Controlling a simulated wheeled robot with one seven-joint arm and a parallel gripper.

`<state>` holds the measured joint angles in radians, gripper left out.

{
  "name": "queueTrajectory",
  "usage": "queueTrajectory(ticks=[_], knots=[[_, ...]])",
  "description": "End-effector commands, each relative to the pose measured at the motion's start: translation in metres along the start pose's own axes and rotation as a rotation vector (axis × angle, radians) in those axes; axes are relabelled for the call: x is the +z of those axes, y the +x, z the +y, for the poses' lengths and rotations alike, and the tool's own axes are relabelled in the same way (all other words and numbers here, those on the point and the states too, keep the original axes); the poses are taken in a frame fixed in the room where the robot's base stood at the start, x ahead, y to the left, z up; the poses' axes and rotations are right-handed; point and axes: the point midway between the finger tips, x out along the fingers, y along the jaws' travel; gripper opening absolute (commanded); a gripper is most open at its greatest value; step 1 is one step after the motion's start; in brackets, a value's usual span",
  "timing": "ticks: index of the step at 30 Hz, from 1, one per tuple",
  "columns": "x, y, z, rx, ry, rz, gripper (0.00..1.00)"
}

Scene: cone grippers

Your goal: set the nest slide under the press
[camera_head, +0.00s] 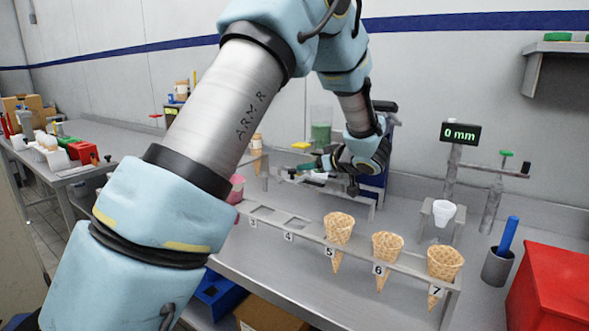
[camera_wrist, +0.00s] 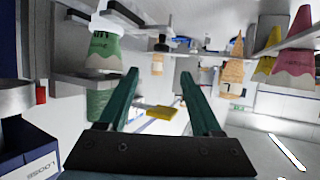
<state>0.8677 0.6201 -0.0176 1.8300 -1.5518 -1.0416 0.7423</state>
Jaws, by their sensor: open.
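My gripper (camera_head: 306,168) reaches in beside the blue upright of a machine (camera_head: 376,160) at the back of the bench, beyond the cone rack. Its teal fingers show in the wrist view (camera_wrist: 157,100), spread apart with nothing held. A yellow piece (camera_wrist: 160,112) appears between and beyond the fingers; a yellow piece also shows in the head view (camera_head: 301,145), just above the fingertips. I cannot tell whether it belongs to the nest slide. The nest slide and the press are not clearly identifiable; my arm and gripper hide part of the machine.
A rack (camera_head: 395,266) with numbered places holds waffle cones (camera_head: 339,228) in front. A pink-topped cone stands left. A white cup (camera_head: 443,212) sits in a stand by a "0 mm" display (camera_head: 460,133). A red box (camera_head: 552,290) is at right.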

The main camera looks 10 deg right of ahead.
Motion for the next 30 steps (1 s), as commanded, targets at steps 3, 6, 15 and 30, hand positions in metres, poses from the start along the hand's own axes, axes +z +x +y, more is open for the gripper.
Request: queueTrajectory(ticks=[3,6,15,30], knots=[[0.007,-0.006,0.002,-0.038,0.005,0.005,0.66],[0.006,0.000,0.001,-0.047,0.005,0.006,0.66],[0.005,0.053,-0.003,-0.049,0.005,0.006,0.66],[0.006,0.101,-0.004,-0.043,0.003,0.006,0.66]])
